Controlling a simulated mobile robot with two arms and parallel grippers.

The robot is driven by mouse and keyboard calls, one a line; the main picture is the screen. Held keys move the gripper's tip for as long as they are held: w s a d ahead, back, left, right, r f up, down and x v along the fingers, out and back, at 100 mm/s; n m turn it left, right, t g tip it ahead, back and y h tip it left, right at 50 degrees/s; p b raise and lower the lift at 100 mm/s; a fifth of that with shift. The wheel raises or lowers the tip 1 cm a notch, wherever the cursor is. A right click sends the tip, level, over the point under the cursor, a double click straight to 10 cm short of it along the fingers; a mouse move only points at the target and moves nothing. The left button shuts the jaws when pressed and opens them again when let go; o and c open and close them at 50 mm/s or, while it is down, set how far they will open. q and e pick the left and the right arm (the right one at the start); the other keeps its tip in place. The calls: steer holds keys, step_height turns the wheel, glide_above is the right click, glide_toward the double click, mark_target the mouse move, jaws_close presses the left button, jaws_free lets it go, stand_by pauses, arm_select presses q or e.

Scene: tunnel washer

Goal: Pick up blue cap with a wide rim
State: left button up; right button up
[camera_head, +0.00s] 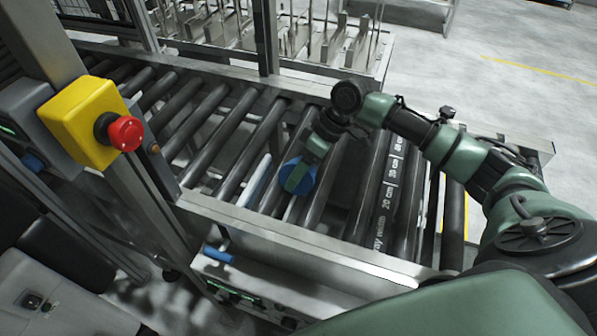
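A round blue cap (309,182) is at the roller conveyor, near its front rail, in the head view. My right arm reaches in from the right, and my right gripper (298,178) is at the cap. A green finger lies across the cap's face and hides part of it. I cannot tell whether the fingers are closed on the cap, or whether it rests on the rollers or is held just above them. The cap's rim is not clear. My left gripper is not in view.
The metal-framed roller conveyor (330,247) runs across the middle. A yellow box with a red emergency button (125,133) stands on the left beside a metal post. A blue handle (219,253) is below the front rail. Open floor lies at the upper right.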

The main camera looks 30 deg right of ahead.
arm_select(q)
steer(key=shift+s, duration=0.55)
arm_select(e)
steer(key=shift+r, duration=0.1)
jaws_close()
